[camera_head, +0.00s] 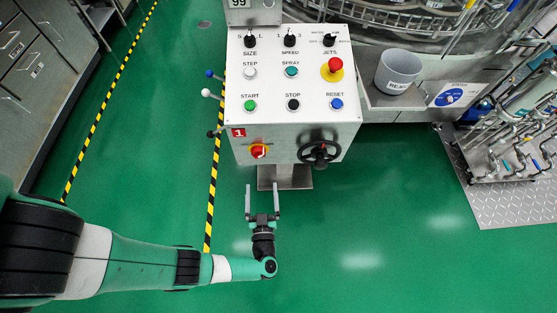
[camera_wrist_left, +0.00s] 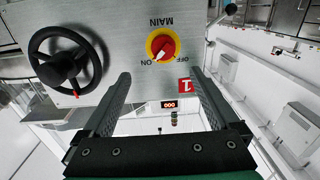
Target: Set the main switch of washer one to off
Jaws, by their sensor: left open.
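The main switch (camera_head: 259,151) is a red rotary knob on a yellow disc, low on the front of the washer control box marked 1. It also shows in the left wrist view (camera_wrist_left: 162,46), upside down, with MAIN, OFF and ON lettering around it. My right gripper is not in view.
A black handwheel (camera_head: 320,152) sits right of the switch on the same face. Levers (camera_head: 208,93) stick out at the box's left side. A red emergency button (camera_head: 335,65) and other buttons are on top. The green floor around the arm is clear.

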